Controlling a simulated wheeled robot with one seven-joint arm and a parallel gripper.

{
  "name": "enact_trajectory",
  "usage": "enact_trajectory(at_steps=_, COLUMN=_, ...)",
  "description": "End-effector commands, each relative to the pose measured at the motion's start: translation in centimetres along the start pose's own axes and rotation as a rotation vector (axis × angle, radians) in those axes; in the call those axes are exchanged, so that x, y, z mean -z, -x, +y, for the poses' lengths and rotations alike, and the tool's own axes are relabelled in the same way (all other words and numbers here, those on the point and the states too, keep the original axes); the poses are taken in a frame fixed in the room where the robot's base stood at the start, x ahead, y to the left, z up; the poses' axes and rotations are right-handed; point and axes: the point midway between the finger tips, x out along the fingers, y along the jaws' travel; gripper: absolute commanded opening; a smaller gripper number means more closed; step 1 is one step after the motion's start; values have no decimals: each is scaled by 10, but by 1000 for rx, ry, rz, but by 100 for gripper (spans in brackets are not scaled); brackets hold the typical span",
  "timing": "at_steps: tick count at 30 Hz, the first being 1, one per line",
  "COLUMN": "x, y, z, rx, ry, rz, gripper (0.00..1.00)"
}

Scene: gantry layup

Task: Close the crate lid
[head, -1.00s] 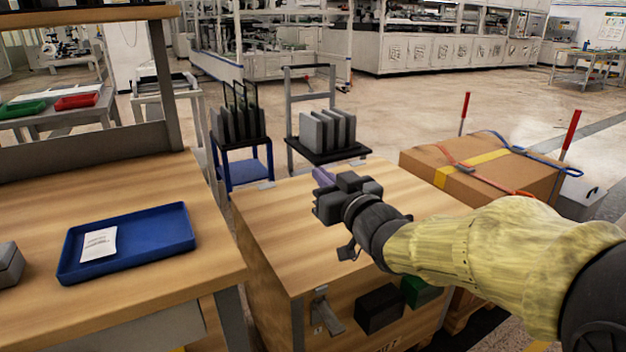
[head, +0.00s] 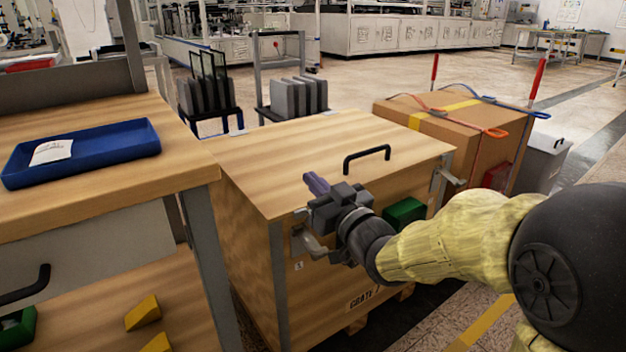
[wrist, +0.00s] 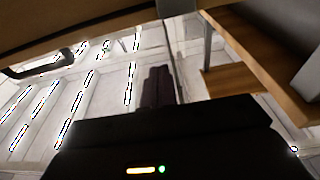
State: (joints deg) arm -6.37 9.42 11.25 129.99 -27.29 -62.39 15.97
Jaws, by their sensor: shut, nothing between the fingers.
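The wooden crate (head: 244,225) stands in front of me, marked "CRATE" low on its front. Its lid (head: 270,150) lies flat on top, with a black handle (head: 367,155); I see no clear gap under it. A metal latch (head: 308,245) at the front left is partly covered by my gripper. Another latch (head: 447,180) sticks out at the front right corner. My gripper (head: 316,184) is shut and empty, close to the lid's front edge above the left latch; contact cannot be told. Its fingers show in the wrist view (wrist: 158,87).
A workbench (head: 165,185) with a blue tray (head: 110,150) stands close on the left. A strapped brown box (head: 480,150) with red posts is at the right. Racks with grey panels (head: 298,95) stand behind. A green box (head: 404,212) is at the crate's front.

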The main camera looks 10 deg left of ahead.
Motion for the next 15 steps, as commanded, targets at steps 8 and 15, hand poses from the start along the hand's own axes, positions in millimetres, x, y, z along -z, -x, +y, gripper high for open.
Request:
enact_trajectory(at_steps=8, x=-9, y=-1, z=-5, rx=13, ry=-2, rz=1, gripper=0)
enact_trajectory(at_steps=15, x=-9, y=-2, z=-7, rx=16, ry=-3, rz=1, gripper=0)
